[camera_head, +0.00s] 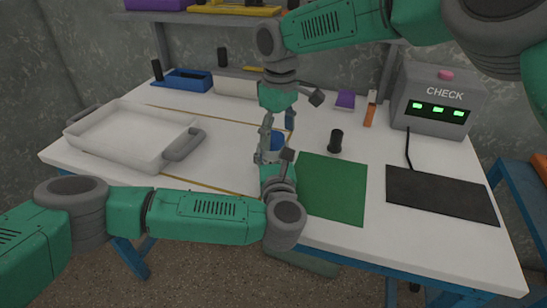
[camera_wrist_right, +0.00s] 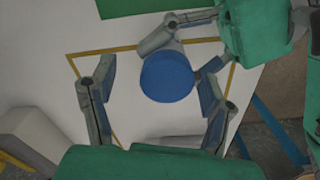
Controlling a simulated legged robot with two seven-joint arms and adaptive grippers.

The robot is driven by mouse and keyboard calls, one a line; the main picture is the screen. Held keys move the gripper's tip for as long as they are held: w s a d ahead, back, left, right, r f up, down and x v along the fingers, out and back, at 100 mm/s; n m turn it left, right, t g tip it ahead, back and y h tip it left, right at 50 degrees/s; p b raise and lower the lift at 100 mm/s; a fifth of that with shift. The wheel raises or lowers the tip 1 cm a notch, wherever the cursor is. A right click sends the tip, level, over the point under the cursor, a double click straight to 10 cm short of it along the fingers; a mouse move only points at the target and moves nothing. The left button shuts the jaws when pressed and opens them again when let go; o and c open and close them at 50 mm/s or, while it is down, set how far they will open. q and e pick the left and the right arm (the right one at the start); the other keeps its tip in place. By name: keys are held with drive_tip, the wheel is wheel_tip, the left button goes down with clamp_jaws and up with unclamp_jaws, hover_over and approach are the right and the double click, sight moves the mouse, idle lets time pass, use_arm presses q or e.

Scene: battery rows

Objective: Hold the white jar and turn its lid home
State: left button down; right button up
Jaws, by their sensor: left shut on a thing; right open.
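The blue lid (camera_wrist_right: 167,77) is a round disc seen from above in the right wrist view. In the head view the blue lid (camera_head: 277,141) shows between my two grippers. The white jar's body is mostly hidden below the lid and behind my left gripper's fingers. My left gripper (camera_head: 272,158) is shut on the jar, its fingers on either side below the lid. My right gripper (camera_wrist_right: 157,82) points down from above and is open, with one finger on each side of the lid. I cannot tell whether the lid sits level or how far down it is.
A white tray (camera_head: 101,151) lies at the table's left. A green mat (camera_head: 332,190), a black cylinder (camera_head: 336,141) and a black pad (camera_head: 440,194) lie to the right. A grey CHECK box (camera_head: 428,102) stands at the back right. Yellow lines mark the table's middle.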

use_arm(q)
drive_tip(key=shift+d, duration=1)
drive_tip(key=shift+a, duration=0.85)
drive_tip(key=c, duration=0.9)
unclamp_jaws()
drive_tip(key=shift+d, duration=0.2)
drive_tip(key=shift+o, duration=0.4)
drive_tip(key=shift+d, duration=0.55)
drive_tip(key=shift+s+a, duration=0.15)
drive_tip(key=shift+s, duration=0.1)
drive_tip(key=s, duration=0.4)
drive_tip(key=shift+s+a+f, duration=0.1)
drive_tip(key=shift+s, duration=0.1)
drive_tip(key=s, duration=0.2)
drive_tip(key=s+d, duration=0.1)
drive_tip(key=s, duration=0.1)
drive_tip(key=s+d, duration=0.1)
drive_tip(key=s, duration=0.1)
drive_tip(key=shift+s, duration=0.45)
drive_tip(key=shift+a, duration=0.4)
use_arm(e)
wheel_tip(320, 180, up, 11)
drive_tip(key=d, duration=0.1)
drive_tip(key=shift+d, duration=0.35)
use_arm(q)
drive_tip(key=shift+d, duration=0.1)
use_arm(e)
drive_tip(key=shift+d, duration=0.1)
